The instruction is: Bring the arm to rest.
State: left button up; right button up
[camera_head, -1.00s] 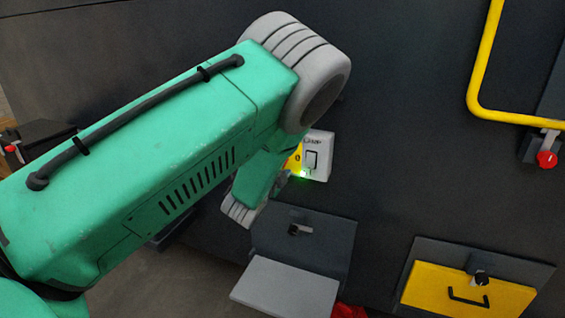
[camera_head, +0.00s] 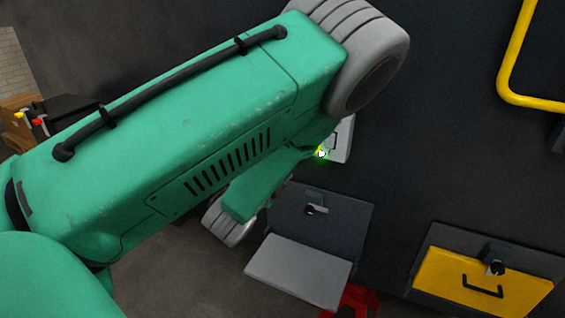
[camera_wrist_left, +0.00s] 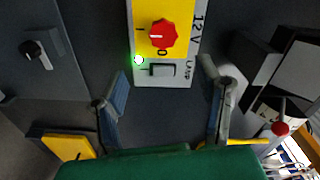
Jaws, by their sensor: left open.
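My left arm, green with grey joints, crosses the head view and hides my left gripper there. In the left wrist view my left gripper (camera_wrist_left: 164,78) is open and empty, its two fingers apart on either side of a switch panel. The panel (camera_wrist_left: 178,77) is white with a yellow upper part, a red rotary knob (camera_wrist_left: 162,35), a rocker switch (camera_wrist_left: 162,70) and a lit green lamp (camera_wrist_left: 138,60). In the head view the panel (camera_head: 341,144) is mostly behind my arm. My right gripper is not in view.
Below the panel a dark bracket with a grey flap (camera_head: 298,270) juts from the dark wall. A yellow hatch with a black handle (camera_head: 470,284) is at lower right. A yellow rail (camera_head: 508,65) runs at upper right. A red object (camera_head: 358,301) lies below the flap.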

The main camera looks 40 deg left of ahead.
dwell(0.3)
pick_arm(q)
jog(key=s+d+f+n+g+h+b, duration=0.15)
jog(key=s+f+n+g, duration=0.45)
jog(key=f, duration=0.6)
jog(key=s+d+f+n+g+b, duration=0.1)
jog(key=s+d+f+g+b, duration=0.15)
jog(key=s+f, duration=0.7)
jog(key=s+d+f+n+g+h+b, duration=0.1)
jog(key=s+d+f+n+g, duration=0.1)
jog(key=s, duration=0.5)
jog(key=s+d+f+n+g+h+b, duration=0.1)
jog(key=s+d+f+n+g+h, duration=0.1)
jog(key=s+d+f+g, duration=0.3)
notch_tip(320, 180, down, 5)
jog(key=shift+s+d+r+n+g, duration=0.2)
jog(key=shift+s+n+g, duration=0.3)
jog(key=shift+s, duration=0.75)
jog(key=shift+w, duration=0.15)
